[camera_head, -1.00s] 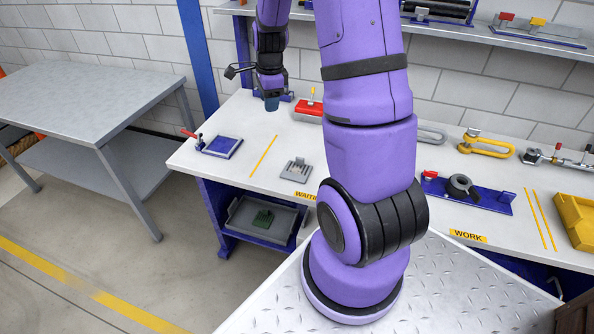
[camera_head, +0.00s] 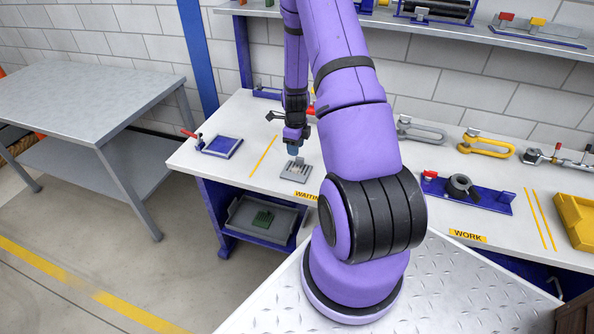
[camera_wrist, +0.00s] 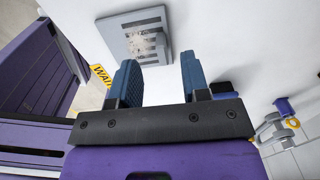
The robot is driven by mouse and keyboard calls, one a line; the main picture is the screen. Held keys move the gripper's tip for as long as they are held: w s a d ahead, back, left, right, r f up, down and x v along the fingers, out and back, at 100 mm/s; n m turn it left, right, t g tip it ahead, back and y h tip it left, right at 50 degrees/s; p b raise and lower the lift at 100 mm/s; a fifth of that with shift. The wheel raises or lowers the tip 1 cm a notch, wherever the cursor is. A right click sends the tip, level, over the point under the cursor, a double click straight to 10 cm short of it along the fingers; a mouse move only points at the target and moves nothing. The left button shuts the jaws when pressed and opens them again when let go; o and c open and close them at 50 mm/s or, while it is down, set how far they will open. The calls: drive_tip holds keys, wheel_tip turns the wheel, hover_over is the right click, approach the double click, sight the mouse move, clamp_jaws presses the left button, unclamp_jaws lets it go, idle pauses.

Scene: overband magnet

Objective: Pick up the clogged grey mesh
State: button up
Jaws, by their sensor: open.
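The grey mesh (camera_head: 296,171) is a small square plate with dark slots, lying on the white bench top above the yellow label. In the wrist view the grey mesh (camera_wrist: 140,40) shows pale beige dirt over its slots and a raised grey part at its right side. My gripper (camera_head: 293,153) points down just above the mesh, close to its far side. In the wrist view my gripper (camera_wrist: 158,66) is open, with two blue fingers apart and nothing between them. The mesh lies ahead of the fingertips; I cannot tell if they touch it.
A blue plate with a red-handled clamp (camera_head: 222,146) lies left of a yellow line. A blue fixture with a black ring (camera_head: 463,188) and a yellow shackle (camera_head: 486,146) stand right. A grey tray (camera_head: 240,212) sits on the lower shelf. Bench around the mesh is clear.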

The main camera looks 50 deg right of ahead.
sight(298, 158)
drive_tip(key=f, duration=0.2)
drive_tip(key=s+f, duration=0.1)
drive_tip(key=f, duration=0.1)
drive_tip(key=shift+d+f, duration=0.15)
drive_tip(key=shift+d, duration=0.05)
drive_tip(key=shift+f, duration=0.6)
drive_tip(key=shift+c, duration=0.4)
clamp_jaws()
